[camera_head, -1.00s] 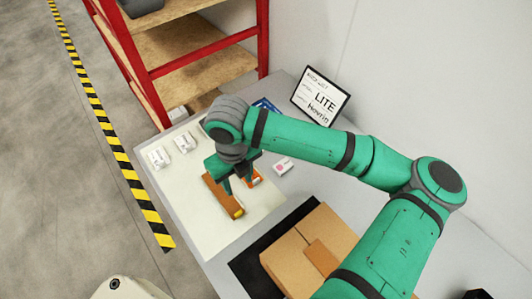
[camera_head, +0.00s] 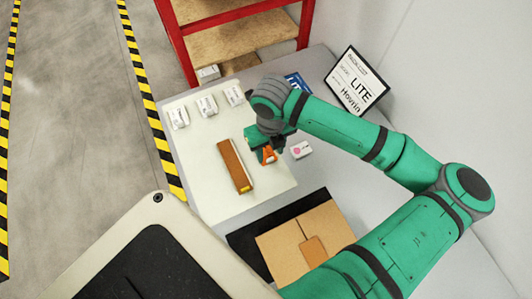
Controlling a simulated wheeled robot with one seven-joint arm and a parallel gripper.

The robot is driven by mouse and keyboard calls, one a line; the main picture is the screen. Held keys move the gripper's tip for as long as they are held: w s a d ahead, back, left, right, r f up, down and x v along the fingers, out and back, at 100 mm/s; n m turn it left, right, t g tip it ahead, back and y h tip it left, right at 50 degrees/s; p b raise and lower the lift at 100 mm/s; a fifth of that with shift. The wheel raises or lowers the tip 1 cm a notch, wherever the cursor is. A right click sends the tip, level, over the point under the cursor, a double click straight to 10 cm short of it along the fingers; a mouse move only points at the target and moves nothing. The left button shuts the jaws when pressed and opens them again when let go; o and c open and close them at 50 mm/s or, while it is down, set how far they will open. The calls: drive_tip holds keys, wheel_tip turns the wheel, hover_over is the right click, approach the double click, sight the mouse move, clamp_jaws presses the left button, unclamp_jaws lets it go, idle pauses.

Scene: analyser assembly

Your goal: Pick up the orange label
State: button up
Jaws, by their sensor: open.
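A small orange piece, which looks like the orange label (camera_head: 268,156), shows right at the fingers of my gripper (camera_head: 266,151). It lies to the right of a long brown-orange bar (camera_head: 235,166) with a yellow end, on the pale mat (camera_head: 210,205). My gripper points down over the orange piece, and its jaws are open. The fingers and wrist hide part of the piece. I cannot tell whether the fingers touch it.
Several small white boxes (camera_head: 207,105) stand along the mat's far edge, and another white box (camera_head: 301,149) is right of my gripper. A framed sign (camera_head: 356,82) stands behind. A cardboard box (camera_head: 292,248) sits on a black mat in front. A red shelf (camera_head: 175,42) stands at the back.

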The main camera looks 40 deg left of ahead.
sight(270, 159)
wheel_tip(270, 159, down, 4)
drive_tip(key=shift+w+f, duration=0.15)
clamp_jaws()
idle(0.4)
